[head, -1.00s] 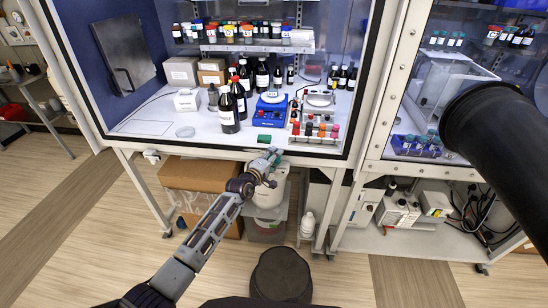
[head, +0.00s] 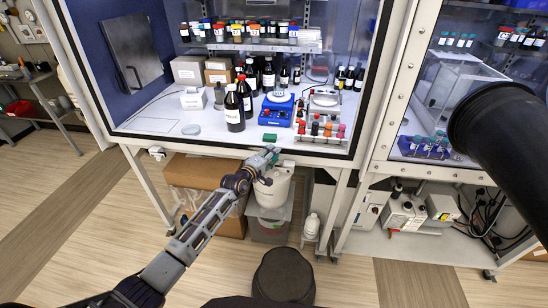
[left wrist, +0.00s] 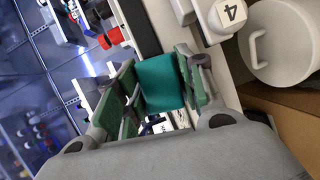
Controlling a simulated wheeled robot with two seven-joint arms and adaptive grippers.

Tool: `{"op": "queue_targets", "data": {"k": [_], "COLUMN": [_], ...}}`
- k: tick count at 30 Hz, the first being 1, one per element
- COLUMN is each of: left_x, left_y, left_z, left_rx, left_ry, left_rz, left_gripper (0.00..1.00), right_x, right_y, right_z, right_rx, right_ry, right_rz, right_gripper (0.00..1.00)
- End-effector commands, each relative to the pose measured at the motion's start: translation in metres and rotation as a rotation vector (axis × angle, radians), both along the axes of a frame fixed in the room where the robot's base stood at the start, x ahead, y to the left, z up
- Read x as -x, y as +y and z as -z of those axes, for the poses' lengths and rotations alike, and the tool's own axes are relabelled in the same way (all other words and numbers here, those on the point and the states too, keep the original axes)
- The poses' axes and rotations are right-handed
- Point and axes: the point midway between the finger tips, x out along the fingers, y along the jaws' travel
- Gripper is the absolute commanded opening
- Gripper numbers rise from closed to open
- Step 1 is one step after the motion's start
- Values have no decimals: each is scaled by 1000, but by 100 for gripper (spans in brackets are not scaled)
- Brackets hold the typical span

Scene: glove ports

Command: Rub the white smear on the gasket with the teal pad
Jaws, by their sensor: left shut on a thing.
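The teal pad (left wrist: 160,82) is held between the green-lined fingers of my left gripper (left wrist: 165,85) in the left wrist view. The black gasket (head: 215,143) runs along that edge; a dark strip, likely the gasket (left wrist: 139,25), shows beside the pad in the left wrist view. I cannot tell whether the pad touches it. I cannot make out the white smear. My right gripper is out of view.
A white container (head: 273,188) stands below.

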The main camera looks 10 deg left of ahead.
Motion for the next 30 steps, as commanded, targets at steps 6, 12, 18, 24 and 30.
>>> {"op": "queue_targets", "data": {"k": [6, 12, 18, 24, 30], "left_x": [-2, -3, -2, -2, -1], "left_y": [5, 9, 18, 29, 37], "left_z": [-2, -2, -2, -1, -1], "left_rx": [-2, -3, -3, -4, -2], "left_ry": [-4, -5, -6, -5, -4], "left_rz": [-7, -8, -8, -8, -7], "left_gripper": [19, 19, 19, 19, 19], "right_x": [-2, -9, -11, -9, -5], "right_y": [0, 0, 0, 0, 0], "right_z": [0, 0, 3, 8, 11], "right_rx": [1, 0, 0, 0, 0], "right_ry": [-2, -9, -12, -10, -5], "right_rz": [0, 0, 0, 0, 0], "right_gripper": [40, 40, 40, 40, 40]}}
